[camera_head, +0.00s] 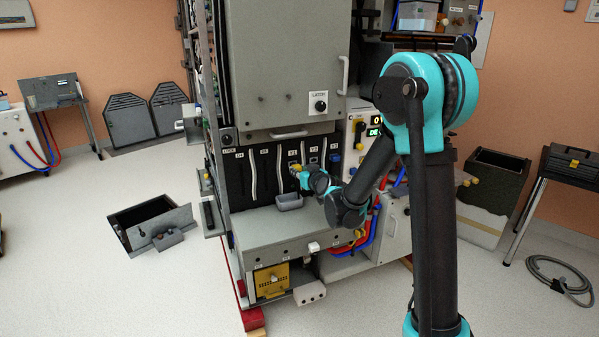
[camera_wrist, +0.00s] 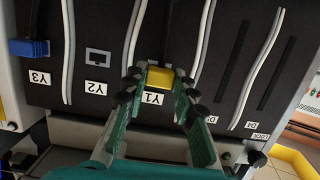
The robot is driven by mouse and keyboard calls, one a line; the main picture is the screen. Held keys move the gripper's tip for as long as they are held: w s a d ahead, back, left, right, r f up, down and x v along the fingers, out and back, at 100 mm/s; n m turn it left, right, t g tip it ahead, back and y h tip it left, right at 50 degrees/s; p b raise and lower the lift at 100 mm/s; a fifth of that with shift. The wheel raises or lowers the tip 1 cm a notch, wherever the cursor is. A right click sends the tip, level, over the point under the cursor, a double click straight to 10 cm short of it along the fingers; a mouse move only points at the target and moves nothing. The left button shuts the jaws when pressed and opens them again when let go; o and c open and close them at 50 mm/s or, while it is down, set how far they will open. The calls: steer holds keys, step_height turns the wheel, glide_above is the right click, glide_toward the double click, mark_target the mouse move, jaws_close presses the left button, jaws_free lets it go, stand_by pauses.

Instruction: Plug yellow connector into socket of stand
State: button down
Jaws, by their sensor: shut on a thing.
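The yellow connector (camera_wrist: 168,77) sits between my fingertips in the wrist view, at the black panel position just above the Y1 label (camera_wrist: 154,99). My gripper (camera_wrist: 160,84) is shut on it. In the head view, my gripper (camera_head: 300,173) reaches the front of the rack, and the yellow connector (camera_head: 295,168) shows as a small patch there. I cannot tell whether it is seated in the panel or just clear of it. A grey stand (camera_head: 52,92) with a sloped top is at the far left; no socket can be made out on it.
In the wrist view, an empty port (camera_wrist: 98,57) is at Y2 and a blue connector (camera_wrist: 30,48) is at Y3. Pale cables run down the panel beside my fingers.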

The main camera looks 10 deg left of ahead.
steer(key=shift+x, duration=0.95)
stand_by(0.5)
steer(key=shift+w+a+r, duration=0.15)
steer(key=shift+w+r, duration=0.1)
steer(key=shift+w, duration=0.1)
steer(key=c, duration=1.2)
jaws_free()
steer(key=shift+o, duration=0.2)
steer(key=shift+f+v, duration=0.4)
steer(key=shift+v, duration=7.55)
steer(key=s+d+f+m+g+h, duration=0.3)
steer(key=s+d+f, duration=0.5)
steer(key=s+d, duration=0.3)
steer(key=s+d+f+m+g+h, duration=0.2)
steer(key=s+d+f+g+h, duration=0.2)
steer(key=s+d, duration=0.7)
steer(key=s+f+g, duration=0.2)
steer(key=s+f, duration=0.2)
steer(key=shift+s+d+m+g+h, duration=0.3)
steer(key=shift+s+d+m, duration=0.1)
